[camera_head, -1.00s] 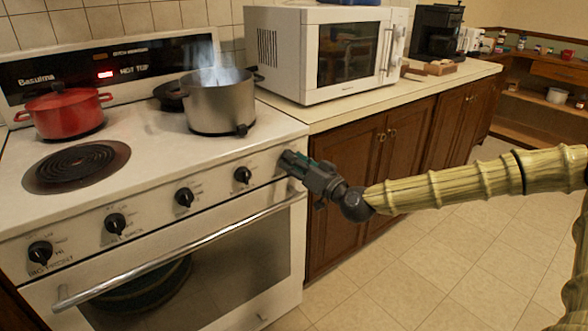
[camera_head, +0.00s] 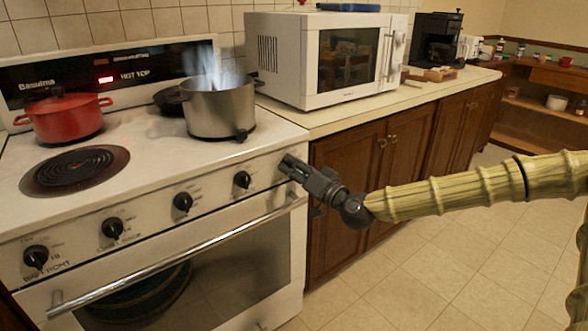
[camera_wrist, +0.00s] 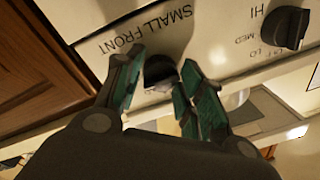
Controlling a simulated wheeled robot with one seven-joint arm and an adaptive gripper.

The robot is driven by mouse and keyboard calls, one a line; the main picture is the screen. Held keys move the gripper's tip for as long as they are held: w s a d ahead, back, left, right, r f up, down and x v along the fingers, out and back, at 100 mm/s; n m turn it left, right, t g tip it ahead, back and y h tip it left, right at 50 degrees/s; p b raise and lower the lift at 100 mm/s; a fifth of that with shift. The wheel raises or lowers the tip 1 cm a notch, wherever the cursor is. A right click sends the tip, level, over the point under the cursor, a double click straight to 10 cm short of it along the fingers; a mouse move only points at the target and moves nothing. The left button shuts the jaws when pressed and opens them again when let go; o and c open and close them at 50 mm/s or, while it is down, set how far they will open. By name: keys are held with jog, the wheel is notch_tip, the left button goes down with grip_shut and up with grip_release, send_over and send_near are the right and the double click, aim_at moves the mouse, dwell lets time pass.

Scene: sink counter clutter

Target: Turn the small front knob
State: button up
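The small front knob (camera_wrist: 160,70) is a dark round knob on the white stove panel, beside the printed words SMALL FRONT in the wrist view. My gripper (camera_wrist: 163,66) has its two teal-padded fingers apart, one on each side of this knob. Whether either pad touches it is not clear. In the head view my gripper (camera_head: 287,163) reaches from the right to the right end of the stove's front panel (camera_head: 213,186), and it hides the knob there.
Several other black knobs line the panel, the nearest one (camera_head: 242,180) just left of my gripper. The oven handle (camera_head: 180,255) runs below. A steaming steel pot (camera_head: 220,110) and a red pot (camera_head: 66,118) stand on the stove. Floor is free at the right.

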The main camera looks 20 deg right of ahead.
jog(key=shift+o, duration=1.2)
jog(key=shift+d, duration=0.1)
jog(key=v, duration=1.2)
jog(key=shift+w+r+p, duration=0.1)
jog(key=shift+p, duration=0.2)
